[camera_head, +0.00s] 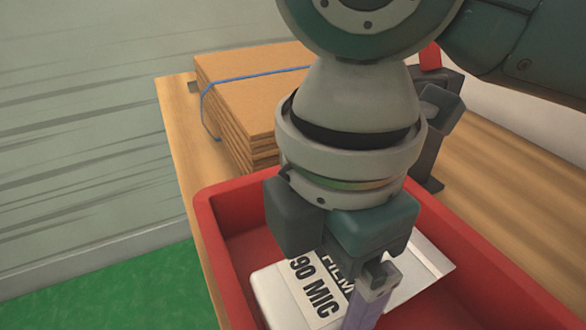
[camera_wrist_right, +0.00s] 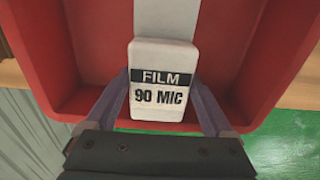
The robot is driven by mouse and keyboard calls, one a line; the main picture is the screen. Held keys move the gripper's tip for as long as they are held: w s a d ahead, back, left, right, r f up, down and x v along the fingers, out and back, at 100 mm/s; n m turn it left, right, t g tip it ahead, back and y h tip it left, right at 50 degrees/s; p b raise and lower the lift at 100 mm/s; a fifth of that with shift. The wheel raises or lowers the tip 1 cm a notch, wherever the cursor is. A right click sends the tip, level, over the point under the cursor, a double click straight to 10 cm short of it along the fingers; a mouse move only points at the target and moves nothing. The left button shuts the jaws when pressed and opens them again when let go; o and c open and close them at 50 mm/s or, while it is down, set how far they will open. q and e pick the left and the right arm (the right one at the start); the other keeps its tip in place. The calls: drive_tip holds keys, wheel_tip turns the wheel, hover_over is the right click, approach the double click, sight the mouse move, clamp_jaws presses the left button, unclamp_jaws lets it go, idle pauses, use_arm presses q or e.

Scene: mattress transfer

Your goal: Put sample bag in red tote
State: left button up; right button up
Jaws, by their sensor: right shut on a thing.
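The sample bag is a small white block-like pack with a black-and-white "FILM 90 MIC" label (camera_wrist_right: 160,112). In the head view the bag (camera_head: 268,291) is within the outline of the red tote (camera_head: 206,228). My right gripper (camera_wrist_right: 160,84) is shut on the bag, with a finger on each side. In the head view my right gripper (camera_head: 370,296) points down over the tote and hides part of the bag. I cannot tell whether the bag touches the tote floor. The tote also fills much of the wrist view (camera_wrist_right: 88,45). My left gripper is not in view.
A white strip (camera_wrist_right: 166,18) runs across the tote behind the bag. A strapped stack of brown cardboard (camera_head: 245,85) stands on the wooden table (camera_head: 180,120) behind the tote. A dark grey device (camera_head: 440,120) stands behind my right wrist. Green floor (camera_head: 110,290) lies left of the table.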

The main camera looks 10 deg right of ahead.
wheel_tip(320, 180, down, 4)
drive_tip(key=shift+f+b, duration=0.15)
drive_tip(key=shift+b, duration=0.45)
drive_tip(key=shift+f, duration=0.1)
drive_tip(key=o, duration=1.4)
drive_tip(key=shift+c, duration=0.2)
wheel_tip(320, 180, up, 12)
drive_tip(key=p, duration=0.3)
